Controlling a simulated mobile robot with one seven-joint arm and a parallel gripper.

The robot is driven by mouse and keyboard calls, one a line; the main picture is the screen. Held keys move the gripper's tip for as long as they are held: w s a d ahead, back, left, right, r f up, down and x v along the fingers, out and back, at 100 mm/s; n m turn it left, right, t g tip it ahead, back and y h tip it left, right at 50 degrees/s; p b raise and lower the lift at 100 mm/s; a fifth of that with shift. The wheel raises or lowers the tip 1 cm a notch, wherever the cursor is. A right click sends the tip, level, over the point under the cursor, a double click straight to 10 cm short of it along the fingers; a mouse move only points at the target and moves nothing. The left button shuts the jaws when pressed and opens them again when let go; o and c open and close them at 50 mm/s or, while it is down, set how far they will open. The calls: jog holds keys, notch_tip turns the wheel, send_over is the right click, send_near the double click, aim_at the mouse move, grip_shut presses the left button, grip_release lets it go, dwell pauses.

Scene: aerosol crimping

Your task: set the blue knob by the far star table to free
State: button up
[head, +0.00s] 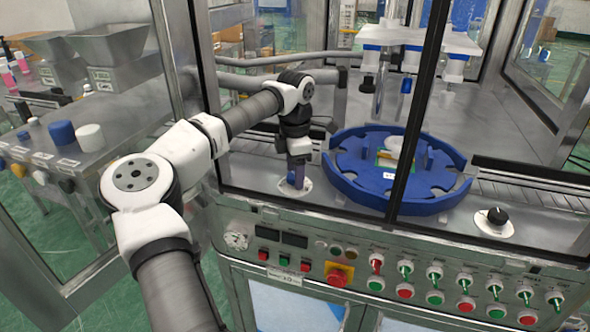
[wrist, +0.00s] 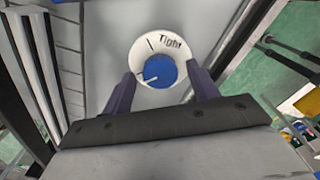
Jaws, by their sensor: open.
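The blue knob (wrist: 160,71) shows in the wrist view on a round white dial plate (wrist: 143,50). The plate reads "Tight" at its upper right and has a dark tick at its upper left. A white pointer line on the knob points to the lower left. My gripper (wrist: 162,79) is open, its two dark fingers on either side of the knob; I cannot tell if they touch it. In the head view my gripper (head: 296,178) points down over the white plate (head: 294,189) left of the blue star table (head: 345,190), hiding most of the knob.
A black knob (head: 497,214) on another white plate stands right of the star table. A machine frame post (head: 420,110) crosses in front of the table. The front panel (head: 400,270) carries switches and buttons. At the left, a side bench (head: 110,110) holds hoppers and caps.

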notch_tip(320, 180, up, 14)
jog(key=b, duration=0.1)
jog(key=shift+b, duration=0.35)
